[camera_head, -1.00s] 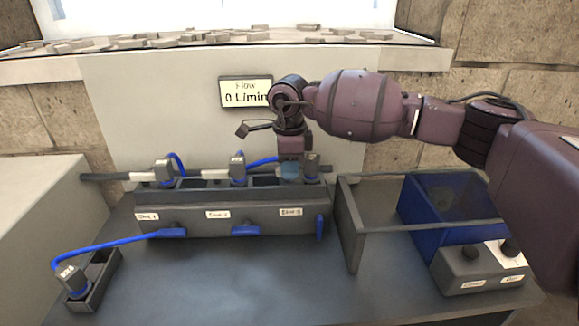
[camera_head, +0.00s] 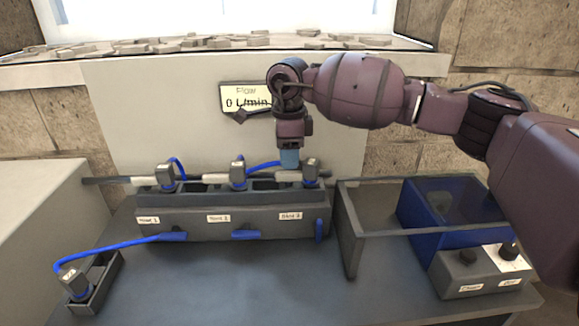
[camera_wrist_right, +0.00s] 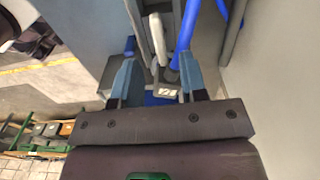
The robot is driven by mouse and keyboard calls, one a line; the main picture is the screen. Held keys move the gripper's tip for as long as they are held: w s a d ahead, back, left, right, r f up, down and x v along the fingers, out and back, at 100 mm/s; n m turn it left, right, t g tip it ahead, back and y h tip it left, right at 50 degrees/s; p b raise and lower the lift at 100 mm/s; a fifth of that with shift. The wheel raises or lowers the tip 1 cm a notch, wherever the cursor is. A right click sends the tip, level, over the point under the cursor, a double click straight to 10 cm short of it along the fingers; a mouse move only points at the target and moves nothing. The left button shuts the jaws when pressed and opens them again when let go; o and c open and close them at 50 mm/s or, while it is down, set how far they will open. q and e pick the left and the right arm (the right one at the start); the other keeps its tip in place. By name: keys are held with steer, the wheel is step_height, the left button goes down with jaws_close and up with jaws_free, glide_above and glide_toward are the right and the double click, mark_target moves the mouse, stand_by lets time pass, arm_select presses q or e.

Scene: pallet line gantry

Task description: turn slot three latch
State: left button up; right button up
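The slot one latch (camera_head: 172,236) and slot two latch (camera_head: 246,235) lie level. A grey plug with a blue hose (camera_head: 311,172) stands in slot three. My right gripper (camera_head: 289,160) points down just above and left of this plug, apart from the latch. In the right wrist view its fingers (camera_wrist_right: 158,72) are spread, with a labelled plug top (camera_wrist_right: 166,92) showing between them. My left gripper is not in view.
The grey slot block (camera_head: 200,223) stands on a dark bench (camera_head: 230,285). A flow display (camera_head: 246,97) reads 0 L/min. A small holder (camera_head: 104,284) with a plug is front left. A grey frame (camera_head: 351,240), blue bin (camera_head: 425,228) and control box (camera_head: 485,272) stand right.

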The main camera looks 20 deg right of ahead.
mark_target(289, 172)
step_height(289, 172, up, 5)
steer(key=shift+f, duration=0.15)
steer(key=shift+r, duration=0.75)
